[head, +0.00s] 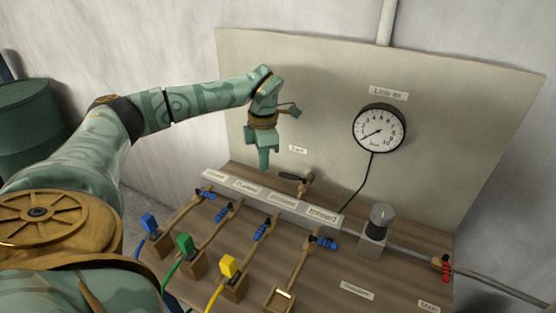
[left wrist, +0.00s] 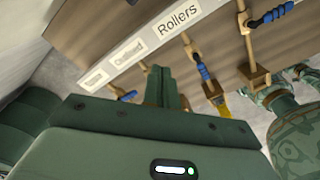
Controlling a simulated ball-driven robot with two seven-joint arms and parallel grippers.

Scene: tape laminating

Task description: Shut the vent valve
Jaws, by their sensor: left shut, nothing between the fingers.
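The vent valve (head: 307,183) is a small brass fitting with a dark lever (head: 292,177), at the foot of the back panel behind the row of labels. A small label (head: 298,149), which seems to read "Vent", is on the panel above it. The lever points left, roughly along the manifold. My left gripper (head: 264,160) points down in front of the panel, a little left of and above the lever, apart from it. Its fingers (left wrist: 167,88) are shut and empty in the left wrist view. My right gripper is out of view.
A pressure gauge (head: 379,128) is on the panel (head: 330,80). Several blue-handled valves (head: 263,229) cross the wooden board (head: 400,272), with coloured plugs (head: 229,266) at the front. A grey regulator knob (head: 381,215) and a red-handled valve (head: 446,268) stand right.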

